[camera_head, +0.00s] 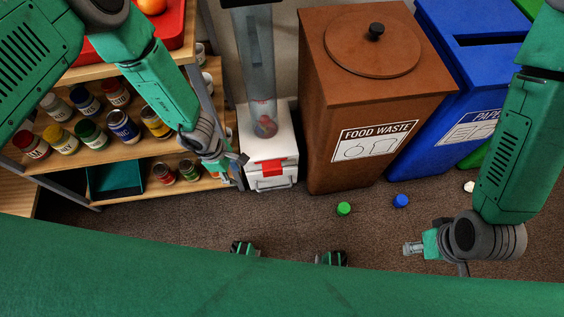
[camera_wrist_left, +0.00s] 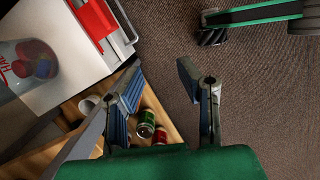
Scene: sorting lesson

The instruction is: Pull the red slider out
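The red slider (camera_head: 270,167) is on the front of a white box (camera_head: 275,150) below a tall clear tube (camera_head: 257,60). In the left wrist view the red slider (camera_wrist_left: 96,18) shows at the upper left on the white box. My left gripper (camera_head: 236,164) is just left of the box in the head view, apart from the slider. In the left wrist view its fingers (camera_wrist_left: 160,78) are spread with nothing between them. My right gripper (camera_head: 412,248) is above the floor at the right, far from the slider; its fingers are too small to judge.
A brown food waste bin (camera_head: 345,110) stands right of the box, with a blue paper bin (camera_head: 440,125) beyond. A green cap (camera_head: 344,208) and a blue cap (camera_head: 401,200) lie on open floor.

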